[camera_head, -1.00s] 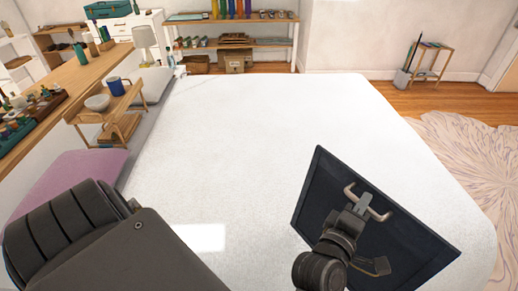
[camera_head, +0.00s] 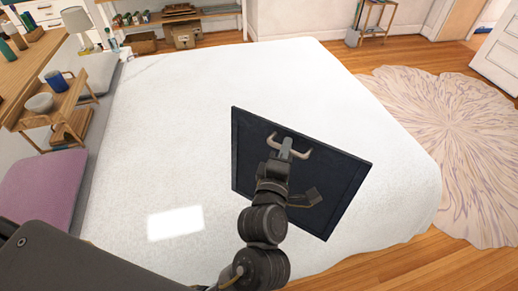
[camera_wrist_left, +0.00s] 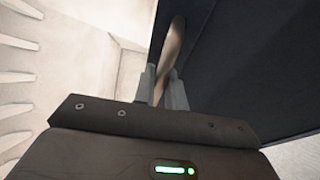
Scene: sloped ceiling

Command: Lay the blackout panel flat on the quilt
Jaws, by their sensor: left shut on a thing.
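The blackout panel (camera_head: 335,195) is a dark, thin-framed rectangle with a metal handle (camera_head: 300,150) on its face. It looks tilted in front of the white quilt (camera_head: 190,120); whether an edge touches the quilt I cannot tell. My left gripper (camera_head: 284,150) is shut on the handle. In the left wrist view the gripper fingers (camera_wrist_left: 163,88) close around the pale handle (camera_wrist_left: 172,50), with the dark panel (camera_wrist_left: 245,75) filling the right side. My arm hides part of the panel's lower left. My right gripper is not in view.
The quilt is bare apart from a bright light patch (camera_head: 175,222). A purple cushion (camera_head: 42,188) lies at the left. A wooden stand (camera_head: 55,105) holds a bowl (camera_head: 39,103) and a blue mug (camera_head: 56,80). A patterned rug (camera_head: 450,140) covers the floor at right.

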